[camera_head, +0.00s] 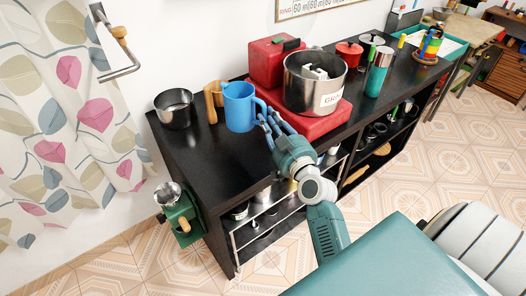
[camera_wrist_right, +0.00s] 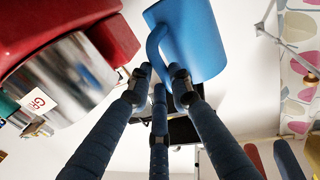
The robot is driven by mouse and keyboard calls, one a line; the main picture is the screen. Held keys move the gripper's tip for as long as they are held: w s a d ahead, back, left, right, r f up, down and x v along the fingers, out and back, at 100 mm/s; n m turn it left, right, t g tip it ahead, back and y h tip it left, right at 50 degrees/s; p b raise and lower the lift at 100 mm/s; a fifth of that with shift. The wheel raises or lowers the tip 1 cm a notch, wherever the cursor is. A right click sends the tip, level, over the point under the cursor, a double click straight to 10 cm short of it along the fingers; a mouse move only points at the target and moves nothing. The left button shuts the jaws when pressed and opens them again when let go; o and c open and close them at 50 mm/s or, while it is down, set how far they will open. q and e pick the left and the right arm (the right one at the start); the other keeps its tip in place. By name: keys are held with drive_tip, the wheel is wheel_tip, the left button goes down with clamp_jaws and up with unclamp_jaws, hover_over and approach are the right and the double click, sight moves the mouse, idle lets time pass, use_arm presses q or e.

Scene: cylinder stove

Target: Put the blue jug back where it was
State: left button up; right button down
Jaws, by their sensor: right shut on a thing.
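The blue jug (camera_head: 239,108) is upright at the left part of the black counter in the head view, beside a wooden item. I cannot tell whether its base touches the counter. My right gripper (camera_head: 268,122) reaches in from the lower right and is shut on the jug's handle side. In the right wrist view the jug (camera_wrist_right: 197,40) shows at the top, with its handle between the dark fingers of my right gripper (camera_wrist_right: 160,80). The exact finger contact is partly hidden. My left gripper is not in view.
A steel pot (camera_head: 174,110) and the wooden item (camera_head: 213,98) stand left of the jug. A large steel pot (camera_head: 316,88) on a red base (camera_head: 318,124) stands close right. A red box (camera_head: 274,62) is behind. The counter's front left (camera_head: 210,160) is clear.

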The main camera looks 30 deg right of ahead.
drive_tip(key=shift+f+b, duration=3)
drive_tip(key=shift+f, duration=4)
drive_tip(key=c, duration=1.6)
unclamp_jaws()
drive_tip(key=shift+f, duration=0.15)
drive_tip(key=shift+r, duration=0.25)
drive_tip(key=shift+s+a+f+b, duration=0.1)
drive_tip(key=shift+s+a+b, duration=0.2)
drive_tip(key=shift+s, duration=1.65)
drive_tip(key=shift+s+a+b, duration=0.25)
drive_tip(key=shift+s+a, duration=0.1)
drive_tip(key=shift+s, duration=1.65)
drive_tip(key=shift+s+a+f+b, duration=0.1)
drive_tip(key=shift+s+a+b, duration=0.2)
drive_tip(key=shift+s, duration=1.65)
